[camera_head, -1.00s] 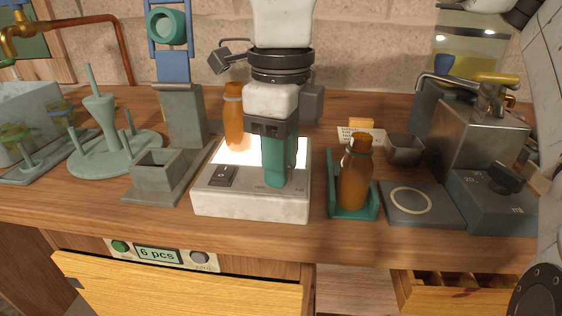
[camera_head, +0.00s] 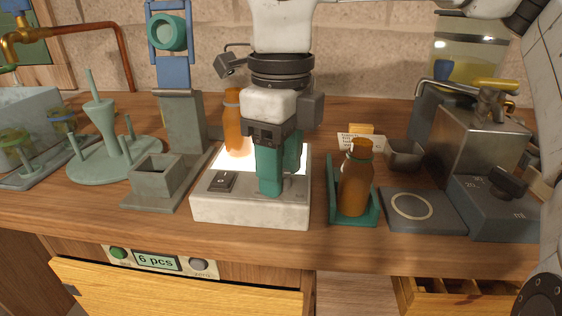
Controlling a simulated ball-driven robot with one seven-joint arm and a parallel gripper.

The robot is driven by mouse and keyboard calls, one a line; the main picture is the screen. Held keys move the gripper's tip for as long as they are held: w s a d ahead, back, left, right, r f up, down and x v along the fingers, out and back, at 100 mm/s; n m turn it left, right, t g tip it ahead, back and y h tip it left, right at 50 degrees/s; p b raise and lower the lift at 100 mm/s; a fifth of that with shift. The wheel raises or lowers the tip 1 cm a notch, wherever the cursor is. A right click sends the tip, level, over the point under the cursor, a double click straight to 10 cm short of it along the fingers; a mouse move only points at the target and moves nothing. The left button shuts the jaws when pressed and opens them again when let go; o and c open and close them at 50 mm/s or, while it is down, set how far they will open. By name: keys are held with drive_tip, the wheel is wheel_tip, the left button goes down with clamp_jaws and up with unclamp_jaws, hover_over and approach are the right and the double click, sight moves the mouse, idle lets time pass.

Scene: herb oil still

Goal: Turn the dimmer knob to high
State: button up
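The light box (camera_head: 250,211) is a pale block with a glowing white panel and a black rocker switch (camera_head: 222,181) at its front left. My gripper (camera_head: 281,184) points down over the right part of its top, with teal fingers low against the surface. One finger is nearer the camera and to the left, the other behind and to the right. The dimmer knob cannot be made out; the fingers cover that part of the box. I cannot tell whether they grip anything.
An amber bottle (camera_head: 232,124) stands behind the panel. Another amber bottle (camera_head: 355,184) stands in a teal holder (camera_head: 334,200) just right of the box. A grey square-cup stand (camera_head: 150,191) is close on the left. A dark pad (camera_head: 425,217) lies farther right.

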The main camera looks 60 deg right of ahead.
drive_tip(key=shift+o, duration=0.3)
wheel_tip(320, 180, up, 11)
drive_tip(key=p, duration=0.3)
drive_tip(key=shift+f, duration=0.15)
idle(0.7)
